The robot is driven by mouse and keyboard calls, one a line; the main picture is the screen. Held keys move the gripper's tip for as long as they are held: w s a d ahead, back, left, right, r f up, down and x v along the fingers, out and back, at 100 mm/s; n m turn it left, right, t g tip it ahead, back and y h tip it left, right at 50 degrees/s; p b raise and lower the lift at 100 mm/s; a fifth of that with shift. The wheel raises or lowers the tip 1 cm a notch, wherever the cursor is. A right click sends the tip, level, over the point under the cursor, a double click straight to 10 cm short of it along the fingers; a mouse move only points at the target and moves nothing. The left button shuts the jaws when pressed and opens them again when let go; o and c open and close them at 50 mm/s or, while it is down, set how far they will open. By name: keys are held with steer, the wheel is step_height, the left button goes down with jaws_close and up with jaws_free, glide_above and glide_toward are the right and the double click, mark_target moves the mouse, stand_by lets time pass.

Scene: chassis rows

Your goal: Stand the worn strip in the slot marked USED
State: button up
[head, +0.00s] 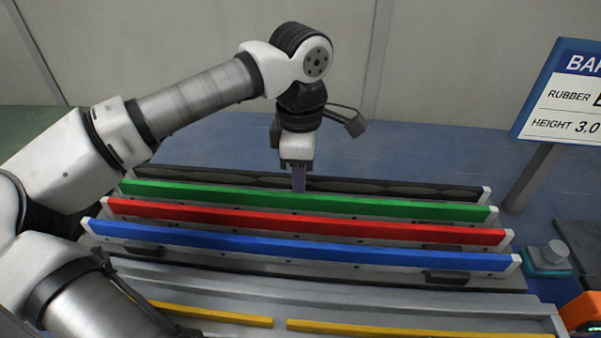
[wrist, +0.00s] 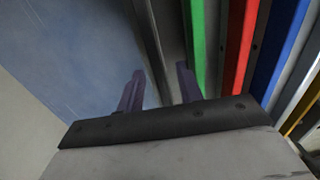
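A dark strip with an uneven, patchy face (head: 400,188), which looks like the worn one, stands in the rearmost row, behind a green strip (head: 400,207). My gripper (head: 298,180) points down at this dark row, left of its middle. In the wrist view, the two purple fingers of my gripper (wrist: 159,90) are apart, with the dark row (wrist: 150,40) running towards the gap between them. I see nothing held, and I cannot tell whether either finger touches the strip. No mark reading USED is legible in either view.
A red strip (head: 400,228) and a blue strip (head: 400,255) stand in nearer rows. Yellow strips (head: 400,329) lie in front. A sign (head: 565,95) reading RUBBER and HEIGHT 3.0 stands at right. Blue floor (head: 420,155) behind the rows is clear.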

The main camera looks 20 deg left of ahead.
step_height(320, 180, up, 13)
steer(key=shift+r, duration=0.15)
stand_by(0.6)
